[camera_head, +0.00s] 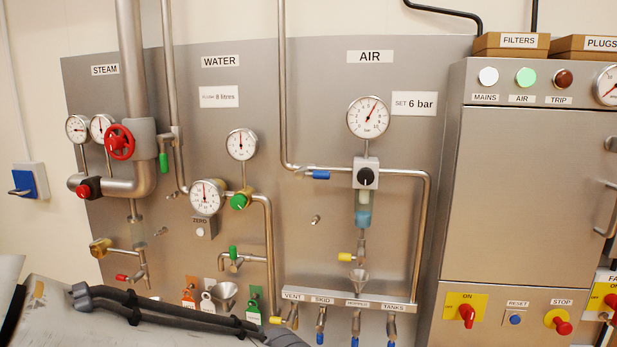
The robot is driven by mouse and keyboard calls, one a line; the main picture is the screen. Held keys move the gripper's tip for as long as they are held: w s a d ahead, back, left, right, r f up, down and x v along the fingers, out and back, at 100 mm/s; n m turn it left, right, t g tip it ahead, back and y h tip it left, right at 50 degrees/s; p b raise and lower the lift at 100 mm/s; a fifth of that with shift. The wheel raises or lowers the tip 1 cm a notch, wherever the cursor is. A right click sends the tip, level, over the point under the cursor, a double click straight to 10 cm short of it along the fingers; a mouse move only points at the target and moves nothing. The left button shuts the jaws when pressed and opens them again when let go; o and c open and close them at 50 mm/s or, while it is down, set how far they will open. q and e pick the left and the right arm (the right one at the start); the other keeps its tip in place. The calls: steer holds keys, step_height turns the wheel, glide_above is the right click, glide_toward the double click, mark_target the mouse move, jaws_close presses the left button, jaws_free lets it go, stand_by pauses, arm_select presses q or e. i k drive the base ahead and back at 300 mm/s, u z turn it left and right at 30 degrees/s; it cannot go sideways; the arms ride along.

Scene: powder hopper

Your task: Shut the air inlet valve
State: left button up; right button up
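The regulator with a black knob (366,176) sits below the air gauge (368,117), whose needle points up and right. A yellow-handled valve (345,257) is lower down. Neither gripper is in view; part of my arm with black cables crosses the bottom left.
A manifold (350,302) with several small valves runs below the air section. A steel cabinet (535,200) with lamps and switches stands at the right. WATER and STEAM pipes, gauges and valves fill the left. The space before the blue lever looks clear.

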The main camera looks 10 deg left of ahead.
mark_target(303, 172)
steer(key=z, duration=0.1)
steer(key=k, duration=0.4)
steer(key=u, duration=0.65)
steer(key=i, duration=1.3)
steer(key=z, duration=0.55)
